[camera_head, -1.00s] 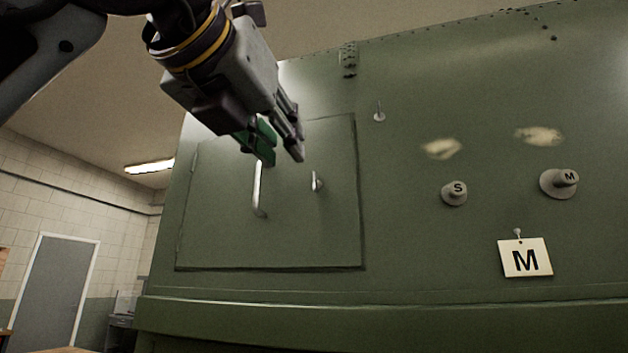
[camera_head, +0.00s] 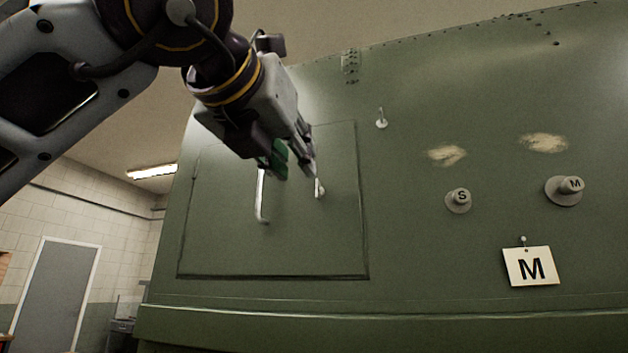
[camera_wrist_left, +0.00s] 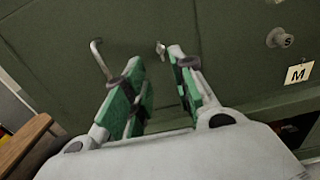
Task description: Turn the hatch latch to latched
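The hatch (camera_head: 290,240) is a square green panel, closed flush in the green fuselage wall. A pale bar handle (camera_head: 261,205) stands upright on it. The small metal hatch latch (camera_head: 320,190) is right of the handle; it also shows in the left wrist view (camera_wrist_left: 161,50), just ahead of the fingertips. My left gripper (camera_head: 297,173) is in front of the hatch, with its fingertips close to the latch. In the left wrist view the green-padded fingers (camera_wrist_left: 158,75) are apart with nothing between them. I cannot tell whether a finger touches the latch. My right gripper is not in view.
Right of the hatch are a small hook (camera_head: 381,120), a knob marked S (camera_head: 458,201), a knob marked M (camera_head: 565,190) and a hanging M card (camera_head: 530,266). A ledge (camera_head: 400,325) runs below. A grey door (camera_head: 58,297) stands far left.

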